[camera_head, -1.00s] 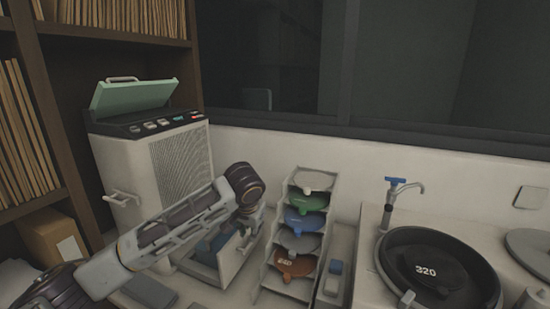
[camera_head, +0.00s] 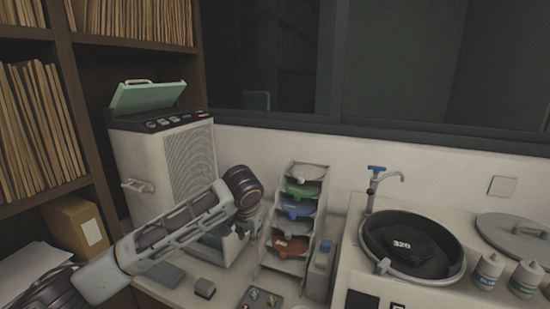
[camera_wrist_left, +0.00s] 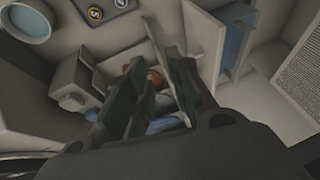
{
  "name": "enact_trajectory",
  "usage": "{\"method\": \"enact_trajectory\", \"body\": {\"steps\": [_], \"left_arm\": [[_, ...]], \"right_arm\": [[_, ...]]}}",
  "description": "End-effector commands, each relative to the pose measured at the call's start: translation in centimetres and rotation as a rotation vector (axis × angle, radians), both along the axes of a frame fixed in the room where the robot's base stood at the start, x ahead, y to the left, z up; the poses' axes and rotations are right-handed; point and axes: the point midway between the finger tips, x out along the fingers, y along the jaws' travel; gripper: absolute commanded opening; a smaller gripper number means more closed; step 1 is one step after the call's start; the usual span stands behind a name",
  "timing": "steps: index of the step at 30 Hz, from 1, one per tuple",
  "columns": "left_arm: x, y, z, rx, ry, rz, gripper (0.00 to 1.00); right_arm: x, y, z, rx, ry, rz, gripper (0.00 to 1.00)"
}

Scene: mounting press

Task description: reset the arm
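My left arm comes in from the lower left in the head view and crosses in front of the white mounting press (camera_head: 150,160), whose green lid (camera_head: 147,96) stands raised. My left gripper (camera_head: 247,231) points down near the press's lower front, beside the stepped rack, and is partly hidden by the wrist. In the left wrist view its two dark fingers (camera_wrist_left: 156,95) are spread apart. Orange and blue items (camera_wrist_left: 165,122) show beyond them; I cannot tell that they touch anything. My right gripper is not in view.
A stepped rack (camera_head: 268,268) of coloured discs stands right of the gripper. Further right are a black 320 grinding wheel (camera_head: 408,243), a blue-handled tap (camera_head: 374,185) and white bottles (camera_head: 488,271). Shelves of folders (camera_head: 38,130) stand left. A small grey block (camera_head: 205,288) lies on the counter.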

Motion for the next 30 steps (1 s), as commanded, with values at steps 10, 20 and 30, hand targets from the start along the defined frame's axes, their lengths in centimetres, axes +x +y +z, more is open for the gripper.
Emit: {"method": "enact_trajectory", "body": {"steps": [10, 20, 30], "left_arm": [[-0.3, -0.3, -0.4, -0.005, 0.003, -0.008, 0.21], [-0.9, -0.9, -1.5, -0.019, 0.008, -0.029, 0.21], [-2.6, -2.3, -3.8, -0.056, 0.019, -0.071, 0.21]], "right_arm": [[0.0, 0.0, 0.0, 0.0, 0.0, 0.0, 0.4], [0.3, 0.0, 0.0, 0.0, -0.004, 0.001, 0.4], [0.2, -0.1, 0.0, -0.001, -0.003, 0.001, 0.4]]}}
